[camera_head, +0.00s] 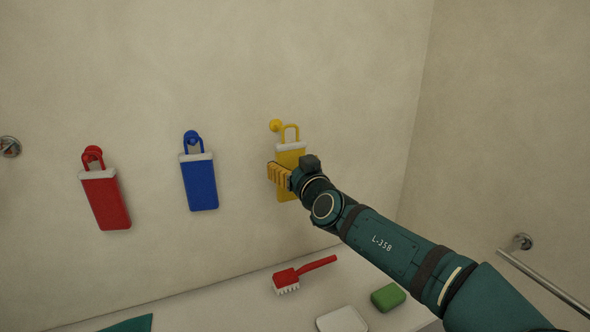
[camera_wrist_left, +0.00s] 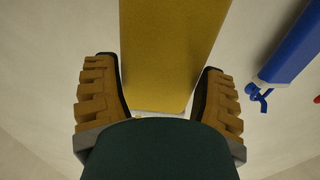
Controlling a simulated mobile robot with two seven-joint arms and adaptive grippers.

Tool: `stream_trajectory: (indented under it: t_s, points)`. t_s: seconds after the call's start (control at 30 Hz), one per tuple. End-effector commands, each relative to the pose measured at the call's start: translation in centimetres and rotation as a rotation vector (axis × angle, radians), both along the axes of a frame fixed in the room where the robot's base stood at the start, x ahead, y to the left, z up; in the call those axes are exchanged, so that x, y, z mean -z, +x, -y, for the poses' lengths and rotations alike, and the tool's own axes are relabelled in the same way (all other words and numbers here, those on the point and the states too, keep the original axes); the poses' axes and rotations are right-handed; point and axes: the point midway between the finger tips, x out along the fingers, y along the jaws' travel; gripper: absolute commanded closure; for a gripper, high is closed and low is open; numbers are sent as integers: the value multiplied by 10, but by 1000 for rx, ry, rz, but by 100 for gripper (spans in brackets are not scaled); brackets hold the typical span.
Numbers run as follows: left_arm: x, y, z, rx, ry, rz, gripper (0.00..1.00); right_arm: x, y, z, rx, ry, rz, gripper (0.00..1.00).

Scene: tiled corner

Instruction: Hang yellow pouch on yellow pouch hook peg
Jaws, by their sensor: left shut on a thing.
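The yellow pouch (camera_head: 291,158) hangs upright in my left gripper (camera_head: 279,176), in front of the wall. It has a pale band at its top and a yellow loop handle above. The yellow peg (camera_head: 275,125) is on the wall, just up and left of the loop. The loop appears beside the peg, not around it; depth between them is hard to tell. In the left wrist view the pouch (camera_wrist_left: 168,50) lies between the two ridged fingers (camera_wrist_left: 160,98). My left gripper is shut on the pouch. My right gripper is not in view.
A blue pouch (camera_head: 199,184) and a red pouch (camera_head: 105,200) hang on pegs to the left. Below, a ledge (camera_head: 235,312) bears a red brush (camera_head: 287,278), a green block (camera_head: 388,297) and a white dish (camera_head: 342,320). A metal rail (camera_head: 545,281) is on the right wall.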

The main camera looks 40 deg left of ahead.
Motion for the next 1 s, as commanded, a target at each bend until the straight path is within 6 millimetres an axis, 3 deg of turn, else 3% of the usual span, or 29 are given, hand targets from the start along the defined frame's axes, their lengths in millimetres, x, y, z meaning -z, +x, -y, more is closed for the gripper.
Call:
stream_trajectory:
  t_s: [1.0]
  points:
    - [5, 25, -50, -2, -1, 0, 62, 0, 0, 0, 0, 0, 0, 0]
